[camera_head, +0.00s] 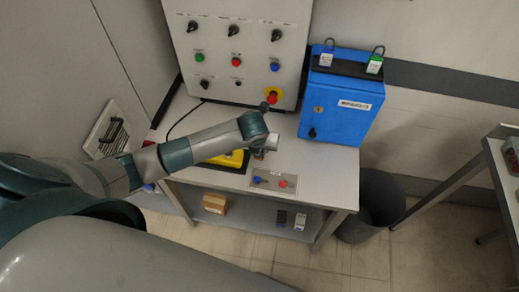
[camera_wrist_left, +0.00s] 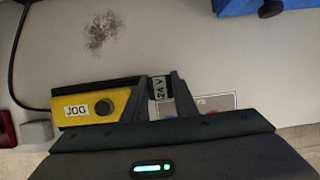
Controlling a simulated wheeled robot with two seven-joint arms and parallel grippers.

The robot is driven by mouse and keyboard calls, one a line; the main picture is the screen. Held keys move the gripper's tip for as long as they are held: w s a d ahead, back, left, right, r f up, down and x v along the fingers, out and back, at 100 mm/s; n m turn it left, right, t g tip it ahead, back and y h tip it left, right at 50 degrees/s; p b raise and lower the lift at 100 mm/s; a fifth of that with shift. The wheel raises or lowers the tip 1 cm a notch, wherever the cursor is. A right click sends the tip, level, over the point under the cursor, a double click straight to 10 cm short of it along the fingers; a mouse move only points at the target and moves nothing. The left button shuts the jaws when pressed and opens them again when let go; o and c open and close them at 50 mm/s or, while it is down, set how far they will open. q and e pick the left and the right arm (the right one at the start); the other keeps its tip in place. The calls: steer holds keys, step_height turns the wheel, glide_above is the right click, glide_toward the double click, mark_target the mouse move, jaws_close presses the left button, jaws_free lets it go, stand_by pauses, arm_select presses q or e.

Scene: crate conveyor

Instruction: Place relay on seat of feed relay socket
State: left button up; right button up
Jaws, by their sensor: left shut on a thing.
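The held block is mostly hidden by the fingers. I cannot make out the feed relay socket or its seat in either view. My right gripper is not in view.
A yellow box marked "JOG" (camera_wrist_left: 98,105) lies left of the fingers. A grey control panel (camera_head: 236,45) with knobs and buttons stands behind. A blue cabinet (camera_head: 338,108) stands at the bench's right. A black bin (camera_head: 381,205) is on the floor. The bench's front right (camera_head: 325,180) is clear.

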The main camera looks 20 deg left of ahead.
arm_select(q)
steer(key=shift+f+p, duration=0.35)
steer(key=shift+f, duration=0.85)
steer(key=shift+f, duration=0.15)
steer(key=o, duration=0.8)
steer(key=shift+c, duration=0.2)
steer(key=o, duration=0.3)
steer(key=shift+r, duration=0.2)
